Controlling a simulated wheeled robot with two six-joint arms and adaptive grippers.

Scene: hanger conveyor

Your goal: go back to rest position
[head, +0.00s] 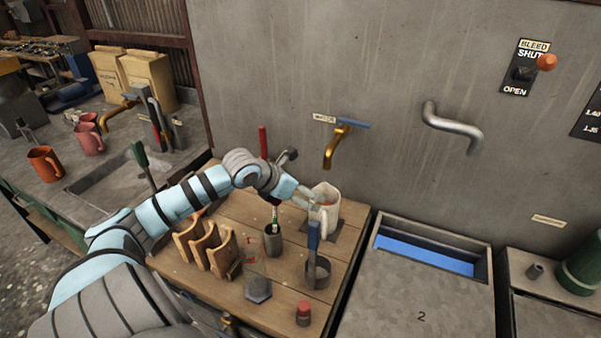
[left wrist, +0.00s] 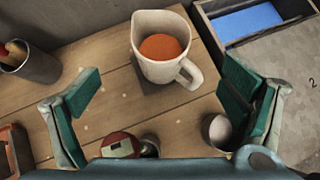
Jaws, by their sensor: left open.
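My left gripper (head: 308,199) is over the wooden bench (head: 206,283), beside a white jug (head: 330,194). In the left wrist view the gripper (left wrist: 162,80) is open, with its two green-padded fingers wide apart and nothing between the pads. The jug (left wrist: 150,72) stands upright beyond the fingertips, with orange-brown contents and its handle toward the lower right. In the head view the fingers overlap the jug's left side; I cannot tell there whether they touch it. My right gripper is in neither view.
A brass tap (head: 332,150) is on the wall above the jug. A wooden rack (head: 221,254), a dark cup with a tool (head: 273,242), a hex block (head: 258,289) and a red-capped item (head: 303,313) crowd the bench. A blue-floored basin (head: 425,255) lies right.

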